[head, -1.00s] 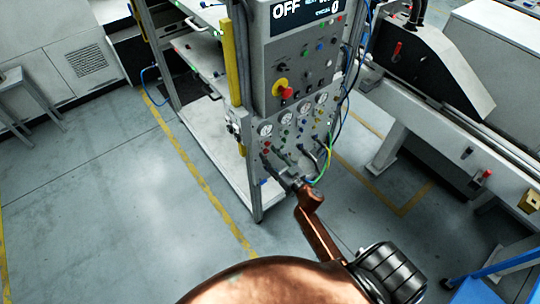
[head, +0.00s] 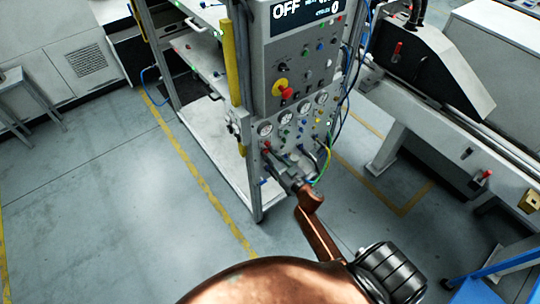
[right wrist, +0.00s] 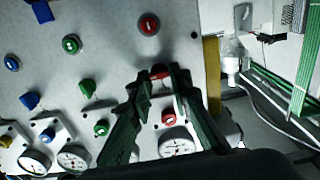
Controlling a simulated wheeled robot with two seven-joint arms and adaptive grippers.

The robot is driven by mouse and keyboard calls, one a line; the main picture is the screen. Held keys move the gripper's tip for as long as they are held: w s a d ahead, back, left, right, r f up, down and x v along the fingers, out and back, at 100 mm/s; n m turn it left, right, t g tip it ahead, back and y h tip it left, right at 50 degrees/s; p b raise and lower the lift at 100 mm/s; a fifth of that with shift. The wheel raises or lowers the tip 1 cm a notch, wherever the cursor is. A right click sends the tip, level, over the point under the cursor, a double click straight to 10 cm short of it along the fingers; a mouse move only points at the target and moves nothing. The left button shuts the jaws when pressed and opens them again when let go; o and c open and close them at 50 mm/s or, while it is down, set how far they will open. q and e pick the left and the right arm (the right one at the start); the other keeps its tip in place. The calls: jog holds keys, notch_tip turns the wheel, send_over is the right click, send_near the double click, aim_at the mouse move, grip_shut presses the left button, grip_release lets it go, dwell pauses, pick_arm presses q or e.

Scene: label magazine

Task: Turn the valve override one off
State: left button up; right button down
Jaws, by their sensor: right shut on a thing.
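The valve panel (head: 262,168) is the lower grey face of the cabinet, with gauges and coloured knobs. My right gripper (head: 270,153) reaches up to the panel's lower left part from below. In the right wrist view my right gripper (right wrist: 160,76) has its two dark green fingers on either side of a small red knob (right wrist: 160,72), shut on it. The fingers hide part of the knob, and its label cannot be read. Another red knob (right wrist: 168,117) shows between the fingers, nearer the gauges. My left gripper is not in view.
Blue knobs (right wrist: 29,100) and green knobs (right wrist: 88,88) sit close beside the fingers. A red button (right wrist: 149,25) and gauges (right wrist: 178,146) are near too. A display (head: 305,14) reads OFF. Yellow-green hoses (head: 324,168) hang right of my gripper. The floor at left is clear.

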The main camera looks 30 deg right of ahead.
jog(key=shift+a+f+n+b, duration=0.1)
jog(key=shift+n+b, duration=0.85)
jog(key=shift+n, duration=3.4)
jog(key=shift+a+f+n+b, duration=0.1)
jog(key=shift+n+b, duration=0.8)
jog(key=shift+n, duration=3.45)
jog(key=c, duration=1.8)
grip_release()
jog(key=shift+o, duration=0.2)
jog(key=s+d, duration=0.1)
jog(key=s, duration=1.1)
